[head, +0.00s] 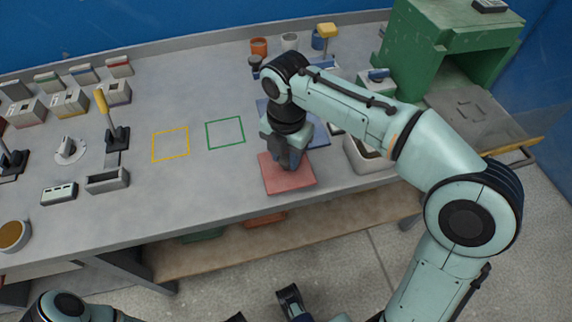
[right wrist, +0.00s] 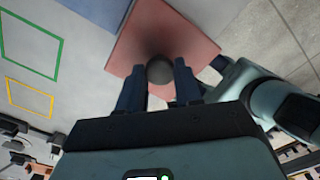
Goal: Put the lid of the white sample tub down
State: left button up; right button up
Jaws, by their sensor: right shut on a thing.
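My right gripper (head: 285,160) points down over a flat red square (head: 290,183) at the front of the bench. In the right wrist view the fingers (right wrist: 158,82) are shut on a dark round knob (right wrist: 160,70). The red square (right wrist: 190,28) lies behind the knob, with a dark shadow around it. I cannot tell whether the red square is the lid or a mat under it. A white tub (head: 358,158), open with dark contents, stands right of the gripper, partly behind my arm. Part of my left arm shows at the bottom; its fingers are unclear.
A blue mat (head: 318,136) lies behind the gripper. Green (head: 225,133) and yellow (head: 170,145) outlines are empty on the bench. Levers, switches and small boxes stand at the left. Cups stand at the back; a green machine (head: 445,45) is at the right. The bench's front edge is close.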

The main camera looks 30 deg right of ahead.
aim_at(286, 159)
jog(key=shift+f+b, duration=0.45)
jog(key=shift+f, duration=1.5)
jog(key=o, duration=1)
jog(key=shift+f, duration=0.1)
notch_tip(286, 159, up, 12)
jog(key=p, duration=0.3)
jog(key=shift+r+p, duration=0.2)
jog(key=shift+p, duration=0.2)
